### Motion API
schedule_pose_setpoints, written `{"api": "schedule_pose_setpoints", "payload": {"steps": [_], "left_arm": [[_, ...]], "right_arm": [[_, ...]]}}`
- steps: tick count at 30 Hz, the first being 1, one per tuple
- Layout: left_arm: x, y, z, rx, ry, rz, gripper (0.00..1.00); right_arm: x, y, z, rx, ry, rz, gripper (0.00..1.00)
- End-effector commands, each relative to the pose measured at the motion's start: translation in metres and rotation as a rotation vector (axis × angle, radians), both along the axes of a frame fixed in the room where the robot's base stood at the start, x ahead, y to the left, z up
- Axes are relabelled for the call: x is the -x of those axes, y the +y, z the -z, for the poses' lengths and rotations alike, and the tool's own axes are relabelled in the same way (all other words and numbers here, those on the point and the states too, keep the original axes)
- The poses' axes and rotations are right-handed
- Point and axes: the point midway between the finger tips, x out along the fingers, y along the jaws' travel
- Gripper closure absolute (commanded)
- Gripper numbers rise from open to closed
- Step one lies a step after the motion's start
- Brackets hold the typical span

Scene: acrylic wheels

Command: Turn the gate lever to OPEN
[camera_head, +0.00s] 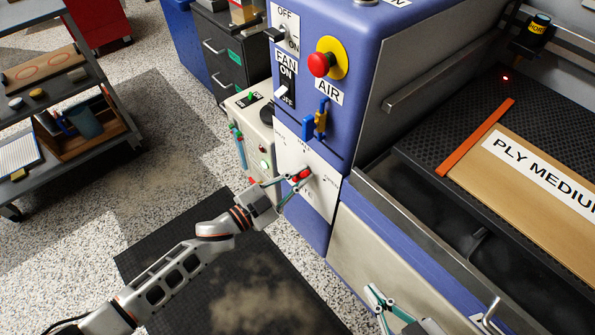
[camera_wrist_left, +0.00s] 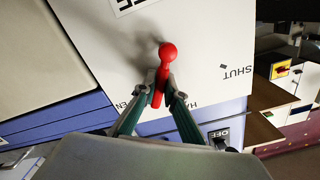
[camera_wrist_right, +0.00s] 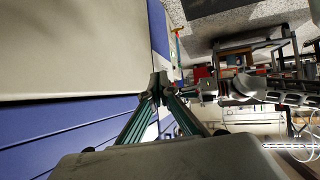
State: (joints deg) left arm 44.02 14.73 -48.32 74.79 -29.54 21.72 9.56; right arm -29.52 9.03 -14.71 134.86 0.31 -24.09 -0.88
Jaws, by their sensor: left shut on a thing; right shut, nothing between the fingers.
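The red gate lever (camera_head: 305,173) is on the white front panel (camera_head: 322,196) of the blue machine. In the left wrist view the lever (camera_wrist_left: 168,52) shows a round red end and a narrower red part. My left gripper (camera_head: 292,181) is shut on that narrower part, with its fingertips (camera_wrist_left: 164,90) on both sides. The SHUT label (camera_wrist_left: 236,72) lies to the right; letters of two partly hidden labels, "EN" and "HA", flank the fingers below. My right gripper (camera_head: 378,300), also in its wrist view (camera_wrist_right: 160,88), is shut and empty, low by the machine's front.
Above the lever are a blue valve handle (camera_head: 317,122), a red stop button (camera_head: 321,64) and the FAN switch (camera_head: 282,92). A small control box (camera_head: 252,120) stands left of the panel. The machine bed holds plywood (camera_head: 540,200). A dark mat (camera_head: 230,285) lies on the floor.

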Motion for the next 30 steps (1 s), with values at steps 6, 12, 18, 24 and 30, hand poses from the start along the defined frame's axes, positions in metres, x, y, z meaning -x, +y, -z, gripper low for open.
{"api": "schedule_pose_setpoints", "payload": {"steps": [6, 12, 18, 24, 30], "left_arm": [[0.007, -0.004, 0.009, -0.108, -0.145, 0.000, 1.00], [0.011, -0.006, 0.013, -0.186, -0.248, 0.001, 1.00], [0.012, -0.007, 0.016, -0.234, -0.316, 0.000, 1.00], [0.012, -0.007, 0.016, -0.257, -0.347, 0.000, 1.00], [0.012, -0.007, 0.016, -0.264, -0.355, 0.000, 1.00]], "right_arm": [[0.000, 0.004, 0.000, -0.012, 0.001, 0.000, 1.00], [-0.007, 0.009, -0.008, -0.028, -0.020, 0.001, 1.00], [-0.011, 0.010, -0.013, -0.037, -0.032, 0.004, 1.00], [-0.010, 0.010, -0.011, -0.038, -0.029, 0.005, 1.00], [-0.009, 0.010, -0.010, -0.039, -0.026, 0.005, 1.00]]}}
